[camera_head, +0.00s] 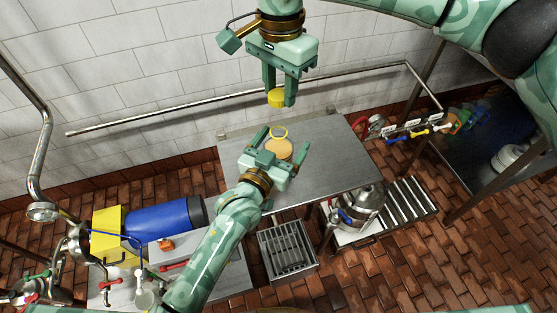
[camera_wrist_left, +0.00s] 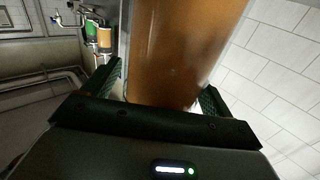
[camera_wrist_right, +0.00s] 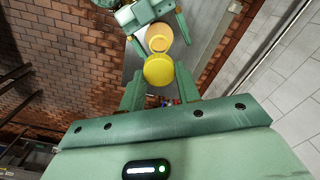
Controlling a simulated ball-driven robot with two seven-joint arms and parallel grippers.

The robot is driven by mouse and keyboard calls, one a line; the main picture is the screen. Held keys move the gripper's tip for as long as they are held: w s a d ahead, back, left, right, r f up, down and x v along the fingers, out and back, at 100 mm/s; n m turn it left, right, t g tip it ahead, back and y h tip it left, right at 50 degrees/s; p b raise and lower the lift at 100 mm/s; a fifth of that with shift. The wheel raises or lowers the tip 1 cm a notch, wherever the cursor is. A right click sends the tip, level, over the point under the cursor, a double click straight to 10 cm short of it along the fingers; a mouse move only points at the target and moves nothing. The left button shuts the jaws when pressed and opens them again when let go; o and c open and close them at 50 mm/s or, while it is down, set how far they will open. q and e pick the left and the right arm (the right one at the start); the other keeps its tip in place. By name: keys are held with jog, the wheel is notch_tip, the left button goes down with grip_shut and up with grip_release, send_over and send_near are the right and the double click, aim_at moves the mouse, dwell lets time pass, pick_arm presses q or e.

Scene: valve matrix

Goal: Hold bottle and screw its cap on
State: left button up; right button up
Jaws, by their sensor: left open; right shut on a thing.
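The bottle (camera_head: 279,150) has an orange body and a yellow ring at its open top, over the steel table. In the left wrist view the bottle (camera_wrist_left: 180,50) fills the space between the fingers. My left gripper (camera_head: 281,144) is open, with one finger on each side of the bottle. My right gripper (camera_head: 279,98) points down and is shut on the yellow cap (camera_head: 275,97). The cap is above the bottle, apart from it. In the right wrist view the cap (camera_wrist_right: 158,71) shows between the fingertips, with the bottle (camera_wrist_right: 159,37) beyond it.
The steel table (camera_head: 335,165) is bare to the right of the bottle. A blue drum (camera_head: 165,216) lies by a yellow block (camera_head: 108,238) at left. A metal pot (camera_head: 362,203) stands at lower right. A pipe rail (camera_head: 240,95) runs along the tiled wall behind.

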pick_arm(q)
jog(key=shift+w, duration=0.1)
jog(key=c, duration=1.5)
pick_arm(e)
send_over(280, 126)
jog(key=shift+f, duration=2.5)
jog(key=shift+f, duration=0.9)
jog(key=shift+f, duration=0.5)
